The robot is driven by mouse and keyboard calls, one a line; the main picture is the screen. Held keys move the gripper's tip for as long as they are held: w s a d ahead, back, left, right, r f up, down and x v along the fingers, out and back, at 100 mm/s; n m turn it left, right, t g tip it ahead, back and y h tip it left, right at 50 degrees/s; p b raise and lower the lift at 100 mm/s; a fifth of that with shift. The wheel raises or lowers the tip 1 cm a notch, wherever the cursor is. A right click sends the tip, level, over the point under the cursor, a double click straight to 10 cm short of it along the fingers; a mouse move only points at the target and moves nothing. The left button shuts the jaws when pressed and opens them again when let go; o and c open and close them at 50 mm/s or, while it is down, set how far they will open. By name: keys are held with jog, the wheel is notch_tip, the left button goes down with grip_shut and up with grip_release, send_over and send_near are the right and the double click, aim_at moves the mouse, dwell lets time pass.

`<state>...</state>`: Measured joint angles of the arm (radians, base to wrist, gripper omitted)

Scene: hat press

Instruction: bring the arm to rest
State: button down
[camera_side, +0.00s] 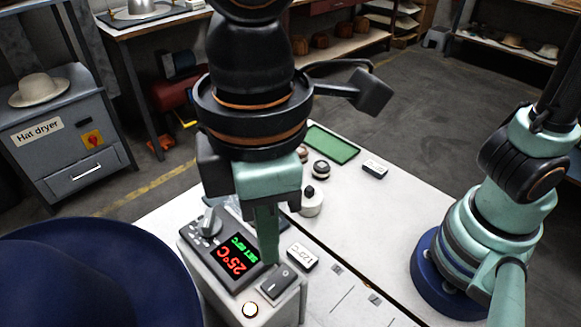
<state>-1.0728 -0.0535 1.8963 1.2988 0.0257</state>
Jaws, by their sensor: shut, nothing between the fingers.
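My gripper (267,258) points straight down in the middle of the side view, with its teal fingers shut and nothing between them. Its tip is just above or beside the black rocker switch (278,282) on the control box (215,270). I cannot tell whether it touches the box. The box's display (235,258) reads 25°C in red with a green set value above it.
The white worktop (375,220) carries a knob-topped white piece (311,200), a green pad (331,143) and small label blocks. A grey hat dryer (75,140) stands at the back left. The worktop's right part is mostly clear.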

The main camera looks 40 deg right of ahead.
jog(key=w+d+m+t, duration=0.2)
jog(key=w+d+m, duration=0.2)
jog(key=d, duration=0.6)
jog(key=w+d+m+t, duration=0.1)
jog(key=w+d+m, duration=0.3)
jog(key=d, duration=0.6)
jog(key=w+d+m+t, duration=0.2)
jog(key=w+d+m, duration=0.2)
jog(key=d, duration=0.6)
jog(key=shift+d+t, duration=0.3)
